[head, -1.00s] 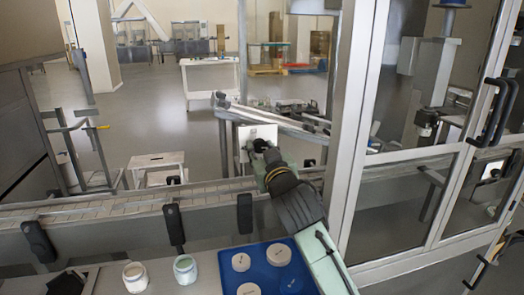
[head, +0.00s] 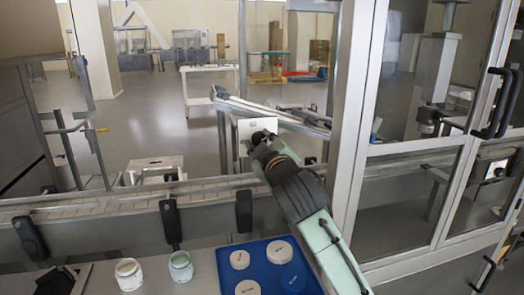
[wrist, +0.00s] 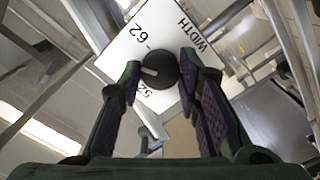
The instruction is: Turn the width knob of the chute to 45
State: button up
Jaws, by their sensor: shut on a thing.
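The width knob (wrist: 163,70) is a round dark knob with a white pointer mark, on a white plate (wrist: 112,58) lettered WIDTH. The plate shows 62 and, partly hidden by the left finger, what looks like 52. The pointer mark faces left in the wrist view, between these two numbers. My gripper (wrist: 160,64) is shut on the knob, one finger on each side. In the head view, my gripper (head: 259,139) is at the white plate (head: 245,127) beside the chute and mostly hides the knob.
A conveyor (head: 100,205) with dark brackets runs below the plate. A blue tray (head: 232,270) with round white lids and two open jars (head: 129,274) (head: 181,266) are in front. A glass-and-metal enclosure (head: 347,150) stands close on the right of my arm.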

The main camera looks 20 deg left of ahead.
jog(key=n+b, duration=0.5)
jog(key=n, duration=0.7)
jog(key=shift+n, duration=0.4)
jog(key=n, duration=0.3)
jog(key=shift+d+r+n, duration=0.1)
jog(key=shift+n, duration=0.3)
jog(key=n, duration=0.4)
jog(key=shift+r, duration=0.1)
jog(key=n+p, duration=0.1)
jog(key=n, duration=0.4)
jog(key=n+p, duration=0.2)
jog(key=n, duration=0.2)
jog(key=shift+n+p, duration=0.55)
jog(key=shift+n, duration=1.55)
